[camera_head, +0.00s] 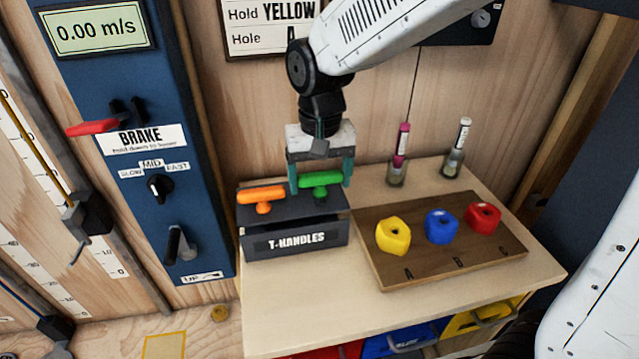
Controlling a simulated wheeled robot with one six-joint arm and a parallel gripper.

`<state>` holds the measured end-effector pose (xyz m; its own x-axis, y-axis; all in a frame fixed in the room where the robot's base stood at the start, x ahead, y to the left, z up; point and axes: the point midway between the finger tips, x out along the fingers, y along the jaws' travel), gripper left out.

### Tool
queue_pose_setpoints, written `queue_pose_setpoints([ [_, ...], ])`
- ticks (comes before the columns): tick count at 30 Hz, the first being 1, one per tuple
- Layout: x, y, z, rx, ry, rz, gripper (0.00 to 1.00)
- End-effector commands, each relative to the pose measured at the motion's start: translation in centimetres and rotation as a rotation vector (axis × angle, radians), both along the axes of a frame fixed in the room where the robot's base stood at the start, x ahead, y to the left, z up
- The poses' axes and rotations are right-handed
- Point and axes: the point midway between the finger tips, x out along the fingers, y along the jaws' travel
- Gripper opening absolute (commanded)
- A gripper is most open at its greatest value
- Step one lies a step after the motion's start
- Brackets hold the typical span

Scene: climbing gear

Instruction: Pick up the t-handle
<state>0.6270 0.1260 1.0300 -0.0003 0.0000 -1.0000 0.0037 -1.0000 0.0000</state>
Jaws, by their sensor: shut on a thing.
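A black box labelled T-HANDLES (262,246) stands at the left of the light wooden bench. An orange t-handle (260,195) stands upright in its left part. A green t-handle (321,180) stands in its right part. My gripper (321,180) points down over the box and is shut on the green t-handle, with one finger at each end of its crossbar. The lower stem of the green t-handle shows just above or in the box top; I cannot tell if it is lifted.
A wooden board (400,272) holds yellow (393,237), blue (441,227) and red (483,218) holds right of the box. Two small cups with markers stand behind it. A blue BRAKE panel (205,215) is at left. The bench front is clear.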

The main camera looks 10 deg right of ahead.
Motion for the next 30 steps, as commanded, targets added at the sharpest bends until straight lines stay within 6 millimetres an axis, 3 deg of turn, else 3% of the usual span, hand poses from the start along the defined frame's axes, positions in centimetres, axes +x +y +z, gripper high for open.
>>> queue_pose_setpoints([
  [21,0.0,0.0,14.2,0.001,-0.003,0.0,0.51],
  [30,0.0,0.0,16.2,0.0,-0.001,0.0,0.51],
])
